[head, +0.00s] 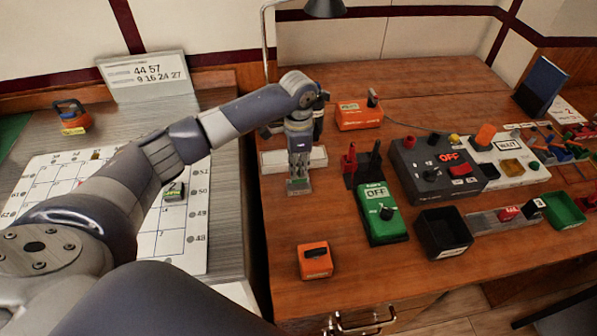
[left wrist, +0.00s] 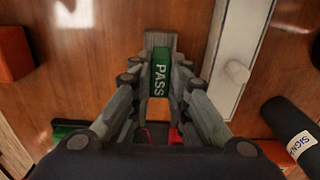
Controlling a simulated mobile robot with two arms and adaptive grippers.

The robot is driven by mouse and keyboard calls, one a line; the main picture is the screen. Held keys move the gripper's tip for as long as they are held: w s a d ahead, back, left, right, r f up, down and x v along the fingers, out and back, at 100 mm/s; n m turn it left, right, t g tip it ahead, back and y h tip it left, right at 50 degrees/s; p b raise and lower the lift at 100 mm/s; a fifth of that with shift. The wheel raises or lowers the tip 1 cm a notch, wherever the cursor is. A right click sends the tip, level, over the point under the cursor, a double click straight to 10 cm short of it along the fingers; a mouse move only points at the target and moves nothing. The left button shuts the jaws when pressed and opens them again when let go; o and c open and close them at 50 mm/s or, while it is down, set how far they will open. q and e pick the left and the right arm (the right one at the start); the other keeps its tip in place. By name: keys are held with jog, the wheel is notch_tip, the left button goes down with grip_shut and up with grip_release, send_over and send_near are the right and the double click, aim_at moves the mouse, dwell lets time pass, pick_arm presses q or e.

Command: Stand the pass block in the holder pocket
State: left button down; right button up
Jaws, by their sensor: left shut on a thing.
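My left gripper (head: 298,188) is over the left part of the wooden desk, pointing down. In the left wrist view it (left wrist: 161,82) is shut on the green pass block (left wrist: 160,76), whose white PASS lettering faces the camera. In the head view the fingers mostly hide the block, and I cannot tell whether it touches the desk. A grey strip (head: 483,221) at the right bears a red block (head: 508,213) and a black block with a white face (head: 534,208). I cannot make out a holder pocket for certain. My right gripper is not in view.
A black bin (head: 443,233), a green OFF box (head: 383,216), a dark grey OFF box (head: 434,167) and red and black upright parts stand right of the gripper. An orange block (head: 315,261) sits in front. A white strip (head: 280,162) lies behind. A green bin (head: 565,208) stands far right.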

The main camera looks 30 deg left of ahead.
aim_at(299, 169)
pick_arm(q)
jog(key=shift+f, duration=1.35)
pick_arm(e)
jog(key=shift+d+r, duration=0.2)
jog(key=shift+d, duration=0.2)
pick_arm(q)
jog(key=shift+f, duration=0.1)
jog(key=c, duration=1.5)
grip_release()
jog(key=shift+c, duration=0.2)
notch_tip(299, 169, up, 12)
jog(key=shift+b, duration=0.4)
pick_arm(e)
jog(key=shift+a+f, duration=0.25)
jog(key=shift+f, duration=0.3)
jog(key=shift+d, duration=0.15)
